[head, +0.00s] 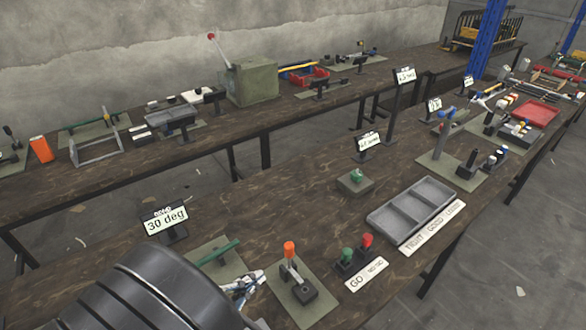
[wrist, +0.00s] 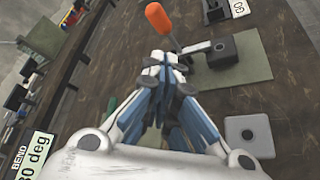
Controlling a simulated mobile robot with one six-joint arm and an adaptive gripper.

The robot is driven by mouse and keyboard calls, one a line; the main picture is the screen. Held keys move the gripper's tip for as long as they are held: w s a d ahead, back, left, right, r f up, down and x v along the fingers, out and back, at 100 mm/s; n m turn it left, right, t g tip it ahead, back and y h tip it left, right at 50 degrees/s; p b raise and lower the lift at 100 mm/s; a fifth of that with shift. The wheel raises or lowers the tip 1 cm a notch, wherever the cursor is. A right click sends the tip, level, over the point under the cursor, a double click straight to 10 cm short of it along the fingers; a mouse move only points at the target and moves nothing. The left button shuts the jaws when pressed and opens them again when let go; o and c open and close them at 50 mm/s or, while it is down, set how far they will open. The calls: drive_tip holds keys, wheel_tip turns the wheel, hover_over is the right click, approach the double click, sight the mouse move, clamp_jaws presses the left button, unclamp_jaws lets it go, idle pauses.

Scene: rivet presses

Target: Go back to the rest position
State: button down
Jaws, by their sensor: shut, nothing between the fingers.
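My gripper (wrist: 163,72) is shut and empty in the wrist view, its blue-and-white fingers brought together above the bench. In the head view my gripper (head: 262,274) shows low in the picture, partly hidden by a dark part of my own body. It is between the green bar (head: 214,252) and the orange-handled lever press (head: 289,252). In the wrist view the orange handle (wrist: 164,27) is just beyond the fingertips; I cannot tell the exact gap.
A "30 deg" sign (head: 165,219) stands left of the gripper. Green and red knobs (head: 348,257), a grey three-part tray (head: 412,207) and a green button box (head: 355,180) are to the right. Bare bench (head: 290,205) lies behind. A second bench (head: 190,150) runs at the back.

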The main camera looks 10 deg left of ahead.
drive_tip(key=d+r+m+g+h, duration=0.1)
drive_tip(key=d+r+m+g, duration=0.15)
drive_tip(key=d, duration=0.45)
drive_tip(key=w+d+r+m+g+h, duration=0.1)
drive_tip(key=d+r+m+g, duration=0.1)
drive_tip(key=d+r+m, duration=0.3)
drive_tip(key=d+r+m+g+h, duration=0.1)
drive_tip(key=d+r+m+g, duration=0.15)
drive_tip(key=d, duration=0.55)
drive_tip(key=s+d+r+m+g+y, duration=0.1)
drive_tip(key=s+d+r+m+y, duration=0.6)
drive_tip(key=s+d+m, duration=0.5)
drive_tip(key=shift+s+r+y, duration=0.2)
drive_tip(key=shift+s+y, duration=0.35)
drive_tip(key=shift+y, duration=0.05)
